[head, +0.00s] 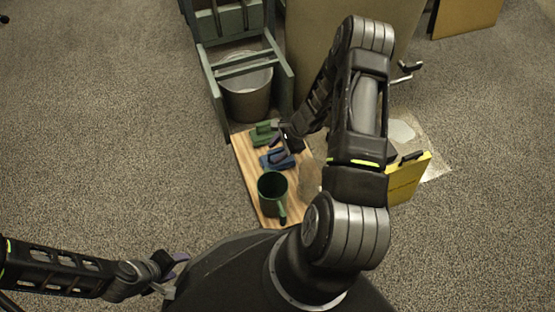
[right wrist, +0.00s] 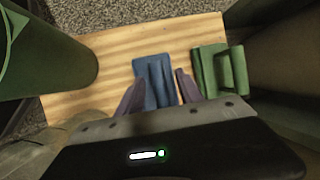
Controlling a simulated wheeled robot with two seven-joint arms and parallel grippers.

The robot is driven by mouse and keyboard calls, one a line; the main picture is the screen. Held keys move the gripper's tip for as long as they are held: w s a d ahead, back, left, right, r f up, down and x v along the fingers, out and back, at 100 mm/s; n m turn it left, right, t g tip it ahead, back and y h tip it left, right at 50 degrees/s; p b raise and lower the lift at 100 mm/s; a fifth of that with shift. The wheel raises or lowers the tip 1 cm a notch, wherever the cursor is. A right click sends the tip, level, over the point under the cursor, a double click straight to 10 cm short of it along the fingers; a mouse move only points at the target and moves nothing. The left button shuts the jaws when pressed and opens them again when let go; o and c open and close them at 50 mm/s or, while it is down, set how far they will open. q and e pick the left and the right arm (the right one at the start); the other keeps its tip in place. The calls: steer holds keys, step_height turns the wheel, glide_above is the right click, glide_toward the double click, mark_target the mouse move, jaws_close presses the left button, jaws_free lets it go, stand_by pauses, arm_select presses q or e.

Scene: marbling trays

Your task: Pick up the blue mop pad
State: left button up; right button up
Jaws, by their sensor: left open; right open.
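The blue mop pad (head: 269,163) lies on a wooden board (head: 243,150), between a green pad (head: 263,139) and a dark green mug (head: 272,192). In the right wrist view the blue pad (right wrist: 154,72) shows a raised middle part. My right gripper (head: 284,148) is over the blue pad, partly hiding it. In the right wrist view its purple fingers (right wrist: 158,86) are open, one at each side of the pad's near part. Whether they touch it I cannot tell. My left gripper (head: 172,272) is open and empty, low at the left, away from the board.
The green pad (right wrist: 220,70) is close beside the right finger in the right wrist view. The green mug (right wrist: 48,55) stands at the left there. A metal bucket (head: 248,95) in a green frame stands behind the board. A yellow object (head: 408,178) is at the right. Carpet is clear at left.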

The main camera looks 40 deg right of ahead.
steer(key=shift+c, duration=0.5)
steer(key=c, duration=0.8)
step_height(320, 180, up, 10)
steer(key=p, duration=0.4)
steer(key=w+a+r+n+g, duration=0.1)
steer(key=a+r+n, duration=0.2)
steer(key=r, duration=0.7)
steer(key=w+a+r+n+g+y, duration=0.1)
steer(key=a+r+n, duration=0.2)
steer(key=a+r, duration=0.5)
steer(key=w+a+r+n+g, duration=0.2)
steer(key=a+r+n, duration=0.2)
steer(key=r, duration=0.8)
steer(key=shift+a+r, duration=0.35)
steer(key=shift+a, duration=0.65)
